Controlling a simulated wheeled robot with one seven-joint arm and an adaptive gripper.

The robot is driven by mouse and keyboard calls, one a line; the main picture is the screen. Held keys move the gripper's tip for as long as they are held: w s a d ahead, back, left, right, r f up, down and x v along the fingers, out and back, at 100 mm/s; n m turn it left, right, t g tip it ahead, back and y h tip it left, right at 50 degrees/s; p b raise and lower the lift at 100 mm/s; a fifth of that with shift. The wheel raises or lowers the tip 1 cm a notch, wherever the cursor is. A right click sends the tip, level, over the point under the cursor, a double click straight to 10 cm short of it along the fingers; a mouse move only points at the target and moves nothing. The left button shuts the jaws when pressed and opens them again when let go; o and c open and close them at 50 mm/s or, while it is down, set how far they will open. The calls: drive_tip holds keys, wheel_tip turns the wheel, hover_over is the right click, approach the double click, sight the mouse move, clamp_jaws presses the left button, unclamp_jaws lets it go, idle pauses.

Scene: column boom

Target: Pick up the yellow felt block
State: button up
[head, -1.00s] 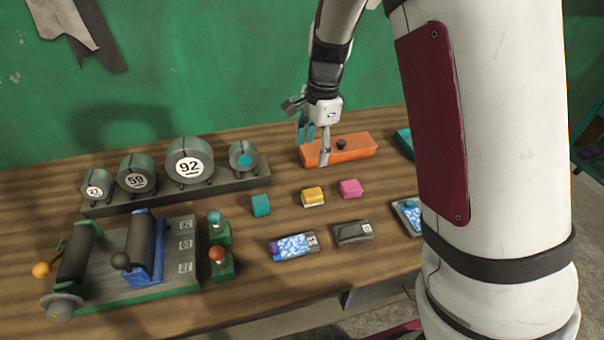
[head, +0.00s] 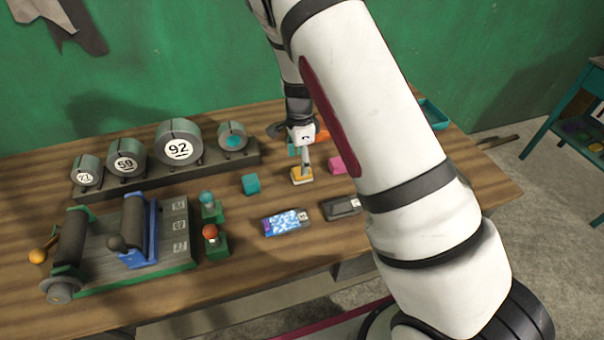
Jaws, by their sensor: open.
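The yellow felt block (head: 301,177) lies on the wooden table (head: 240,250), between a teal block (head: 250,184) and a pink block (head: 336,165). My gripper (head: 304,163) points down right at the yellow block, with a finger over its top. The finger hides part of the block. I cannot tell whether the finger touches it. The jaws are open and nothing is held in them.
A dark device (head: 340,208) and a blue-patterned one (head: 286,222) lie in front of the block. Red (head: 211,233) and teal (head: 207,198) knobs stand to the left. Numbered drums (head: 179,143) line the back. My arm covers the right side. An orange object behind is mostly hidden.

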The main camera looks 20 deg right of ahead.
drive_tip(key=shift+d+f+p, duration=0.15)
drive_tip(key=shift+f+p, duration=0.2)
drive_tip(key=shift+f, duration=1)
drive_tip(key=shift+d+f+p, duration=0.1)
drive_tip(key=shift+f+p, duration=0.2)
drive_tip(key=shift+f, duration=1)
drive_tip(key=shift+c, duration=0.2)
drive_tip(key=c, duration=1.3)
drive_tip(key=shift+c, duration=0.2)
drive_tip(key=shift+r, duration=0.1)
drive_tip(key=shift+w+r+b, duration=0.1)
drive_tip(key=shift+r+b, duration=0.2)
drive_tip(key=shift+r, duration=0.5)
drive_tip(key=shift+s+r, duration=0.2)
drive_tip(key=shift+r, duration=0.3)
drive_tip(key=shift+s+r, duration=0.15)
drive_tip(key=shift+r, duration=0.3)
drive_tip(key=s, duration=0.5)
drive_tip(key=s+r, duration=0.1)
drive_tip(key=s, duration=0.9)
drive_tip(key=shift+s+r+b, duration=0.2)
drive_tip(key=shift+s+b, duration=0.05)
drive_tip(key=shift+b, duration=0.05)
